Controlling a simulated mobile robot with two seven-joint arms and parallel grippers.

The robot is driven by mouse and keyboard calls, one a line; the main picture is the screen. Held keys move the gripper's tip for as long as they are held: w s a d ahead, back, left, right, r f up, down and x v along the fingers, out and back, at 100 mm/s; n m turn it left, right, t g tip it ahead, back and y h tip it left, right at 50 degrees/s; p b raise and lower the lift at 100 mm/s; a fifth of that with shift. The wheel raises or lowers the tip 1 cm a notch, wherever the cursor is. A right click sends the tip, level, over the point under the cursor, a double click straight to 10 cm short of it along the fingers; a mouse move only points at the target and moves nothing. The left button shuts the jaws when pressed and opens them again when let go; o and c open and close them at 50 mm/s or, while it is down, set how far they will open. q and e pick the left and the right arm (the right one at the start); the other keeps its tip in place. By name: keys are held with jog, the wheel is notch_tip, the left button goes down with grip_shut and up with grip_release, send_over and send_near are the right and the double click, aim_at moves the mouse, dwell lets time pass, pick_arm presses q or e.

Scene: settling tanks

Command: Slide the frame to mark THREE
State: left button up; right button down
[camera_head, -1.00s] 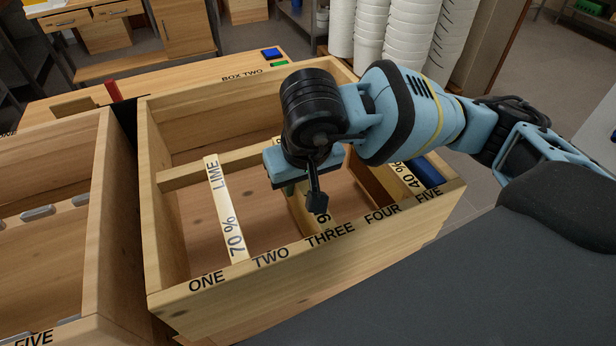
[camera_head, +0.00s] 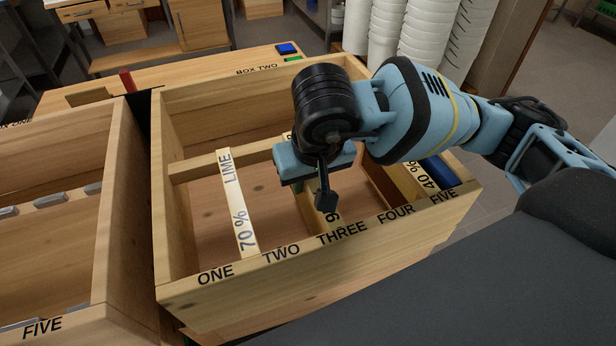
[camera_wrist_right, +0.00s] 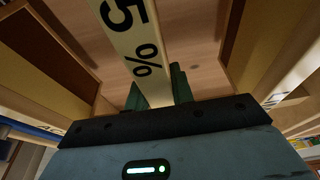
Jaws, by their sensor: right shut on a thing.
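The open wooden box (camera_head: 290,262) has marks ONE to FIVE along its near wall. A pale frame bar lies across it, partly hidden by my right gripper (camera_head: 303,188), its near end just left of the middle of the word THREE (camera_head: 343,233). In the right wrist view this frame (camera_wrist_right: 138,45) reads "5 %" and sits between the green fingers of my right gripper (camera_wrist_right: 158,92), which is shut on it. A "70 % LIME" frame (camera_head: 238,205) lies between ONE and TWO. A "40 %" frame (camera_head: 426,172) lies near FIVE. My left gripper is out of view.
A second wooden box (camera_head: 125,200) stands close on the left, with grey pieces along its walls. A dark blue item (camera_head: 440,170) lies beyond the "40 %" frame. White bucket stacks (camera_head: 430,35) stand behind. Bare floor shows between the lime frame and the held frame.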

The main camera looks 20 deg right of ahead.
jog(key=c, duration=1.1)
grip_release()
jog(key=shift+r, duration=0.15)
jog(key=v, duration=0.7)
jog(key=shift+s+r, duration=0.15)
jog(key=shift+r, duration=0.15)
